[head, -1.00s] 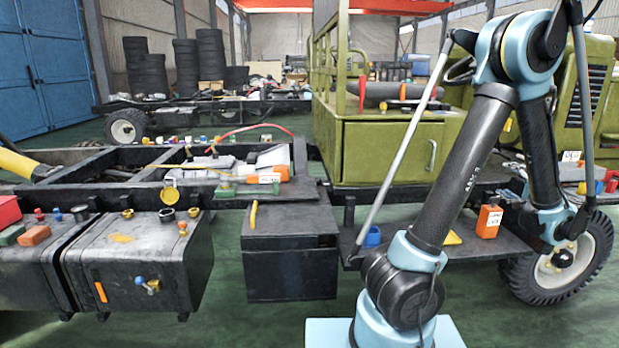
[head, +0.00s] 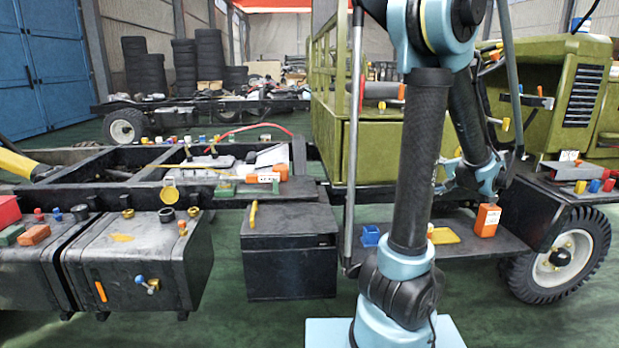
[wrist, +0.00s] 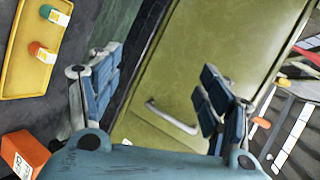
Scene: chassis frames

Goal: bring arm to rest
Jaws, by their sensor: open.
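My gripper (wrist: 160,75) is open and empty in the wrist view, its two blue-padded fingers spread apart. Between and beyond them is the olive cab panel (wrist: 195,50) with a pale handle (wrist: 172,118). In the head view my arm stands in front of the cab, its forearm folded down behind the upright link.
On the running board (head: 520,243) are an orange box (head: 487,220), a yellow tray (head: 442,236) and a blue bin (head: 370,236). The black front wheel (head: 560,262) is at right. A dark box (head: 290,268) hangs left of my arm. Green floor in front is clear.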

